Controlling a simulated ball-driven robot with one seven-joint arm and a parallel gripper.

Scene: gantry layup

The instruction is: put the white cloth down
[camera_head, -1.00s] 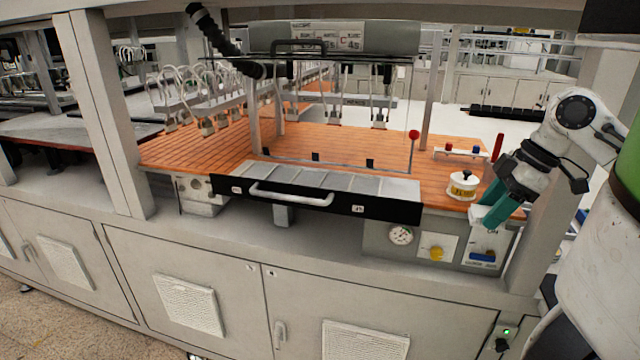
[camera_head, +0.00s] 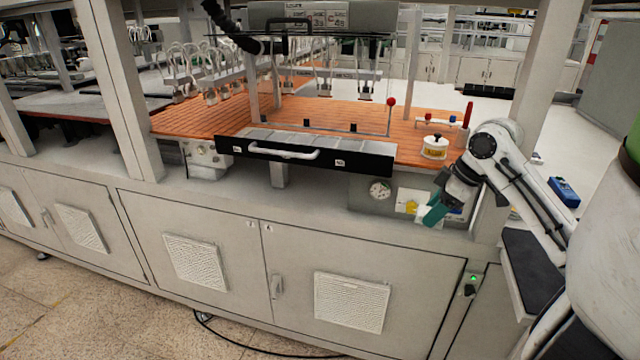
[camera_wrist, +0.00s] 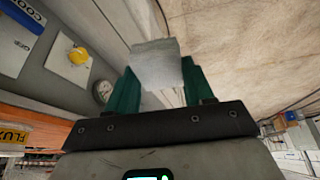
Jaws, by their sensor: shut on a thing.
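The white cloth (camera_wrist: 157,64) is a small pale grey-white folded piece between the green fingers of my gripper (camera_wrist: 160,88) in the wrist view. In the head view my gripper (camera_head: 432,212) is at the right, in front of the bench's lower panel, and the cloth (camera_head: 422,214) shows as a small pale patch at its tip. My gripper is shut on the cloth and holds it in the air, clear of the orange bench top. The far side of the cloth is hidden.
The orange slatted bench top (camera_head: 372,112) carries a white-and-yellow pot (camera_head: 434,147) and a red upright stick (camera_head: 467,115). A black-fronted drawer (camera_head: 350,157) stands out at the front. A gauge (camera_head: 380,189) and yellow knob (camera_head: 411,207) are near my gripper. A dark ledge (camera_head: 530,270) lies right.

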